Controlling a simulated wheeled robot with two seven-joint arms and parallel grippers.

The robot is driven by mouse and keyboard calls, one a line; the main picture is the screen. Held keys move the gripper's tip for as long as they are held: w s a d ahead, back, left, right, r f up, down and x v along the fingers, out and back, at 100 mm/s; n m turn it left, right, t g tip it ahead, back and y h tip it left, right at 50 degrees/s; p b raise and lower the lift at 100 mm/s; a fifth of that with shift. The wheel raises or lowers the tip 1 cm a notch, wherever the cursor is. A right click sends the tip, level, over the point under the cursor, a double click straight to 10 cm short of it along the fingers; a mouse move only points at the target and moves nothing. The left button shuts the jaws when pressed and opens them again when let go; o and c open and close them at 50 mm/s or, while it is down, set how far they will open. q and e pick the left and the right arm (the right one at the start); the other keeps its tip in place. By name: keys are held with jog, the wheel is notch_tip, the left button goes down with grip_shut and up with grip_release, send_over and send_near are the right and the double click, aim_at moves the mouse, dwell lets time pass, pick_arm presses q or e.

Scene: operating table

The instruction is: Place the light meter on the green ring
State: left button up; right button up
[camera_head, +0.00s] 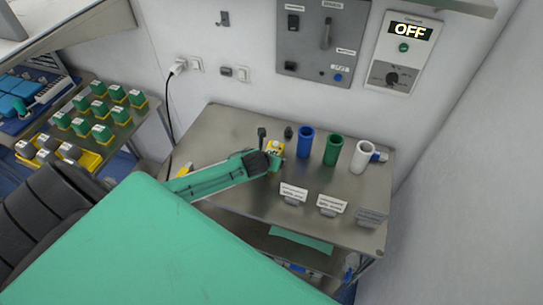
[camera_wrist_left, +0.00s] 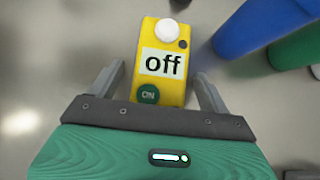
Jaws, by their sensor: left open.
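The light meter (camera_head: 276,147) is a small yellow box on the metal table. In the left wrist view the light meter (camera_wrist_left: 163,65) shows a white dome, a label reading "off" and a green "ON" button. My left gripper (camera_wrist_left: 160,78) is open, with one finger on each side of the meter's near part and visible gaps between. In the head view my left gripper (camera_head: 272,160) is at the meter and partly hides it. I cannot make out a green ring; a green cylinder (camera_head: 333,150) stands to the meter's right. My right gripper is not in view.
A blue cylinder (camera_head: 305,142) stands close right of the meter, and a white cylinder (camera_head: 361,157) is farther right. Small label stands (camera_head: 292,194) line the front. The table (camera_head: 235,125) is bare at back left.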

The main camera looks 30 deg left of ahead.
pick_arm(q)
jog(key=c, duration=1.3)
